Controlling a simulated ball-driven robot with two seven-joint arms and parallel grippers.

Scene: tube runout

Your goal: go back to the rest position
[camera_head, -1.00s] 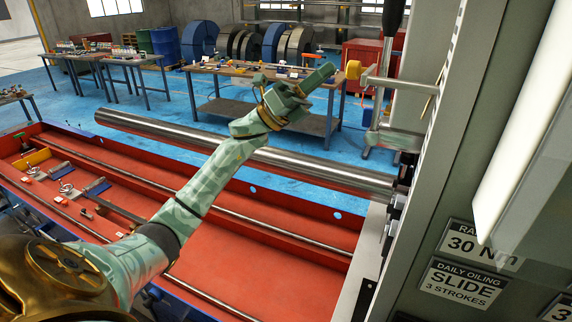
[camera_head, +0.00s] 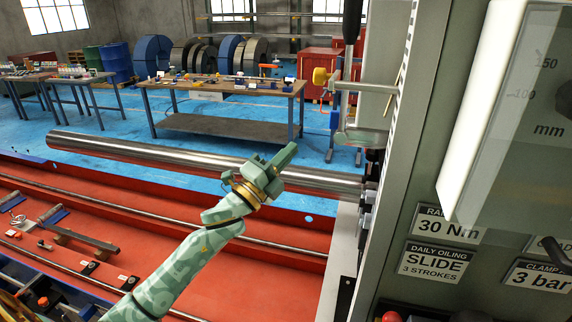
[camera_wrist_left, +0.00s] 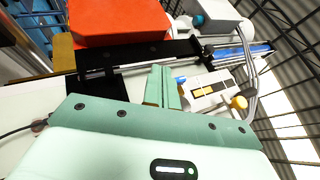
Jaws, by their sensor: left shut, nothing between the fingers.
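My left gripper (camera_head: 284,160) is in the middle of the head view, at the end of my green patterned arm that rises from the bottom left. It appears in front of the right part of a long shiny steel tube (camera_head: 150,149). Its fingers are together and hold nothing. In the left wrist view the two green fingers (camera_wrist_left: 163,86) stand side by side, closed, with no object between them. Whether the gripper touches the tube cannot be told from these views; it seems apart from it. My right gripper is not in view.
A grey machine column with sign plates (camera_head: 436,262) fills the right side. A yellow knob (camera_head: 320,76) sits on an arm by the column. A red bed (camera_head: 250,262) lies below the tube. A workbench (camera_head: 225,87) stands behind on the blue floor.

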